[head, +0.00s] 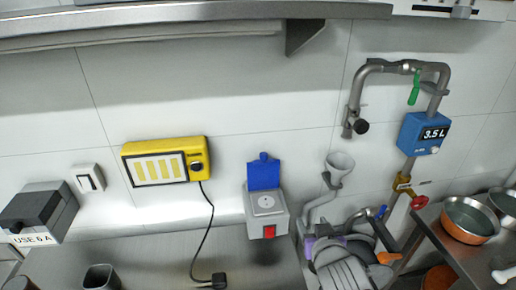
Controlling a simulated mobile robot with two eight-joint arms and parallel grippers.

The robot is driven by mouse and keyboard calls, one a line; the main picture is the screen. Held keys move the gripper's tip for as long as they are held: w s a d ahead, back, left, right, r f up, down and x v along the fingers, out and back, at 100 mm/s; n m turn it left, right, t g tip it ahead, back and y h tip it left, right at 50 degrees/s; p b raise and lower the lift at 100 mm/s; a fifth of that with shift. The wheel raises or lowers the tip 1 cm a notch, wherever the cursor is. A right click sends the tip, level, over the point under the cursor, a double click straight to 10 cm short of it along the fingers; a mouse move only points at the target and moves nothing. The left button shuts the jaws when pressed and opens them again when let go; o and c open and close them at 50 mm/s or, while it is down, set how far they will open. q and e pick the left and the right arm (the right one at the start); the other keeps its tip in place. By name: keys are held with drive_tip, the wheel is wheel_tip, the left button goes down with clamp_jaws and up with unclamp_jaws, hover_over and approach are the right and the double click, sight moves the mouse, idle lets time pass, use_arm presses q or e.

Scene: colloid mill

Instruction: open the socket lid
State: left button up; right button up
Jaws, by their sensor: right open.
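The socket (267,205) is a grey wall box with a round white outlet face and a red switch (269,231) on its lower front. Its blue lid (264,173) stands raised above the outlet face, so the face is uncovered. My left gripper is out of view.
A yellow device (165,162) hangs left of the socket, its black cable running to a plug (218,281) on the steel counter. A white funnel (340,165), pipes and a blue 3.5 L meter (424,133) are on the right. A steel shelf (180,13) runs above.

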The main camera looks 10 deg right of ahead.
drive_tip(key=w+a+r+n+t+y+b, duration=0.1)
drive_tip(key=w+a+r+t+y+b, duration=0.1)
drive_tip(key=w+a+r+t, duration=0.25)
drive_tip(key=n+y, duration=0.2)
drive_tip(key=y, duration=0.1)
approach(265, 157)
drive_tip(key=x, duration=0.2)
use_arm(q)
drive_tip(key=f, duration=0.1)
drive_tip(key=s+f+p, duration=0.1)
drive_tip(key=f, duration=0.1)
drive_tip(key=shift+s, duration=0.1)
use_arm(e)
drive_tip(key=shift+t, duration=0.35)
drive_tip(key=w, duration=0.3)
drive_tip(key=w+a, duration=0.1)
drive_tip(key=w, duration=0.5)
drive_tip(key=shift+a+f, duration=0.2)
drive_tip(key=shift+a, duration=0.2)
clamp_jaws()
drive_tip(key=shift+s, duration=0.1)
